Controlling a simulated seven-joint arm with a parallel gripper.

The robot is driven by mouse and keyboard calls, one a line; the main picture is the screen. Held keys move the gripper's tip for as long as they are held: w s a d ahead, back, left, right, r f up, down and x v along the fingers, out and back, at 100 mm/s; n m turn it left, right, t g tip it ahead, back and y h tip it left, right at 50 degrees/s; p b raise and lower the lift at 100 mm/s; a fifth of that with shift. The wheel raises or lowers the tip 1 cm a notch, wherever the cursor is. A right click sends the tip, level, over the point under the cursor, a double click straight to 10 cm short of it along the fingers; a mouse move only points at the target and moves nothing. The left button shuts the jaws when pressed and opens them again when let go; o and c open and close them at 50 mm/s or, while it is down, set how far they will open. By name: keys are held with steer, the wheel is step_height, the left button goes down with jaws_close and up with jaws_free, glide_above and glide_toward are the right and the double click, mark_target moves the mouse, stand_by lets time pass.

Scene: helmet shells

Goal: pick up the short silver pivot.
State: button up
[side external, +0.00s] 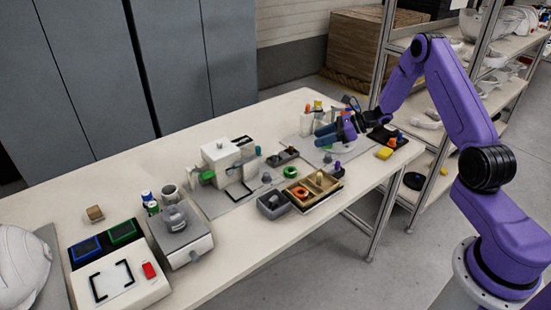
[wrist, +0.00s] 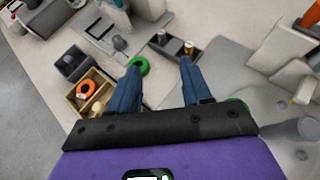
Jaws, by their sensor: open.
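A small dark tray (wrist: 174,54) with two compartments lies beyond my fingertips in the wrist view. A short silver-grey piece (wrist: 162,37) stands in one compartment and looks like the short silver pivot. In the side external view, my gripper (side external: 318,136) is above the right part of the table, to the right of that tray.
A green ring (wrist: 146,66) lies partly behind my left finger. A wooden tray (side external: 312,188) holds an orange ring (side external: 301,193); a grey bin (side external: 272,205) adjoins it. A white machine (side external: 225,160) stands left of the small tray.

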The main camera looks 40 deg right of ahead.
mark_target(276, 153)
steer(key=x, duration=1.5)
steer(key=shift+w, duration=0.2)
jaws_close()
